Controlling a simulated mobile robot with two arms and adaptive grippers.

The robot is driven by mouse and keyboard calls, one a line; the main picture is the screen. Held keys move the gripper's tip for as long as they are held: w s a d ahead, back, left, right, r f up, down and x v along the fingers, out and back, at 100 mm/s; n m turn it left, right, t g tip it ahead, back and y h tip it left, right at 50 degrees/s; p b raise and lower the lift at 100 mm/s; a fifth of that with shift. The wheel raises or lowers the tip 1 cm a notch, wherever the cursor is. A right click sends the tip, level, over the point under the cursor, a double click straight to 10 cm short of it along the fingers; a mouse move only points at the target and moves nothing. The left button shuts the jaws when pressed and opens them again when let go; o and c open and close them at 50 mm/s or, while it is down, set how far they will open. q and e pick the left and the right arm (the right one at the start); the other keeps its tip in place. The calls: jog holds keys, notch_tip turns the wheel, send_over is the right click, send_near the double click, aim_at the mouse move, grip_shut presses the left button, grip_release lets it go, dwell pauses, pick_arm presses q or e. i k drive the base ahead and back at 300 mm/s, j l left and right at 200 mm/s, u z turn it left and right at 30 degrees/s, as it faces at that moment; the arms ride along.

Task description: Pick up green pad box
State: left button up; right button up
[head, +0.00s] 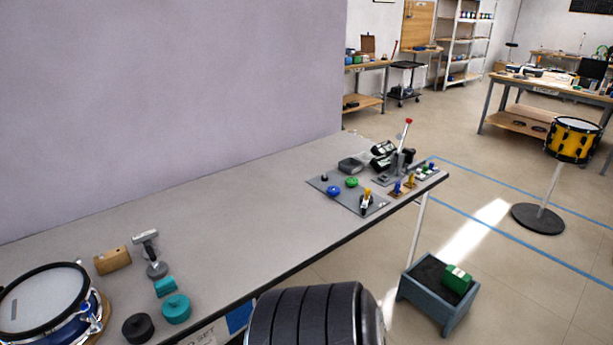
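A small green box (457,279), which looks like the green pad box, sits in a blue-grey open bin (422,297) at the lower right, beyond the table's front edge. It rests at the right side of the bin, and its underside is hidden. The bin's inside is dark. Neither of my grippers shows in the head view. A black ribbed rounded part, probably my own arm, covers the bottom middle.
The grey table (230,220) has a clear middle. A panel (340,190) with knobs and levers is at its right end. A blue drum (45,305) and teal and black weights are at the left. A yellow drum (573,140) stands right. Floor around the bin is open.

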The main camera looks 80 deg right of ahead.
aim_at(455, 278)
jog(key=z, duration=3.8)
jog(key=i+l, duration=0.15)
jog(key=i, duration=0.15)
jog(key=u, duration=0.05)
